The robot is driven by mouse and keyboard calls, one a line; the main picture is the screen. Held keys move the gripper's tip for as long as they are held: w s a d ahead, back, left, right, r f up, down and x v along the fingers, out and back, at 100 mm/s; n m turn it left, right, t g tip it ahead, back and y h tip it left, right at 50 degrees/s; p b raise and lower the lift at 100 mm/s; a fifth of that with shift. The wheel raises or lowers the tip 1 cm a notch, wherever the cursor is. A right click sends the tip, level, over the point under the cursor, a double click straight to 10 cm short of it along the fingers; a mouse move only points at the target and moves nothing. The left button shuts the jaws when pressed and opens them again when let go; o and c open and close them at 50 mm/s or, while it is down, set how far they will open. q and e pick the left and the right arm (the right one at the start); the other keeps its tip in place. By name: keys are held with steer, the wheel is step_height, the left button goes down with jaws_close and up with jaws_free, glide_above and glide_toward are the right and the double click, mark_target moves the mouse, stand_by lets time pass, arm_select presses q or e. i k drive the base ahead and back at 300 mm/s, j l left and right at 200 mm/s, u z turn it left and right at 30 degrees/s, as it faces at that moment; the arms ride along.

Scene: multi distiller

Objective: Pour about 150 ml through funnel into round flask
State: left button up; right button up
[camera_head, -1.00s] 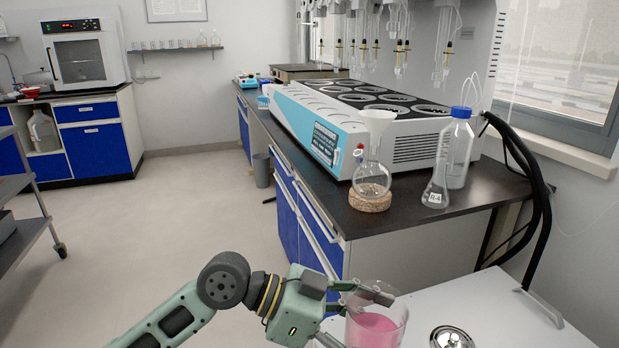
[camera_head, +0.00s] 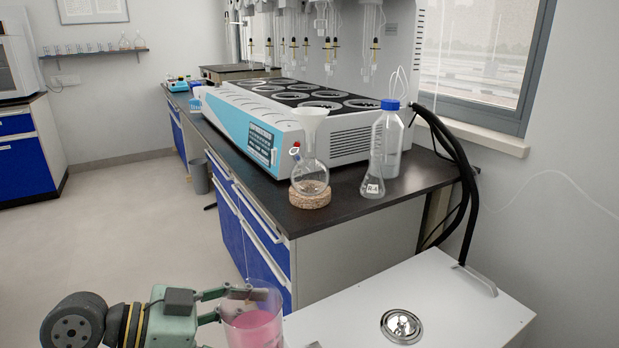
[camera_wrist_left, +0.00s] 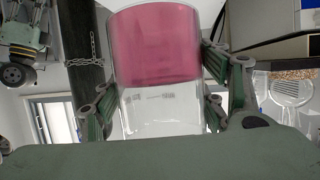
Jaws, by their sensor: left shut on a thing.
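My left gripper (camera_head: 236,306) is shut on a clear beaker of pink liquid (camera_head: 254,322) at the bottom of the head view. In the left wrist view the beaker (camera_wrist_left: 155,75) sits between both fingers. The round flask (camera_head: 311,176) stands on a cork ring (camera_head: 310,197) near the front corner of the dark bench. A white funnel (camera_head: 311,120) sits in its neck. The beaker is nearer to me, lower and left of the flask, well apart from it.
A conical flask (camera_head: 374,178) marked R-A and a blue-capped bottle (camera_head: 388,140) stand right of the round flask. The distiller (camera_head: 300,118) is behind on the bench (camera_head: 345,208). A white surface with a round metal lid (camera_head: 401,325) lies in front. Black hoses (camera_head: 462,180) hang at right.

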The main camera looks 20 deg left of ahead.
mark_target(310, 118)
steer(key=i+l, duration=0.15)
steer(key=l, duration=0.15)
steer(key=i+l+z, duration=0.1)
steer(key=l, duration=0.25)
steer(key=i+l, duration=0.15)
steer(key=l, duration=0.15)
steer(key=i+l+z, duration=0.1)
steer(key=l, duration=0.25)
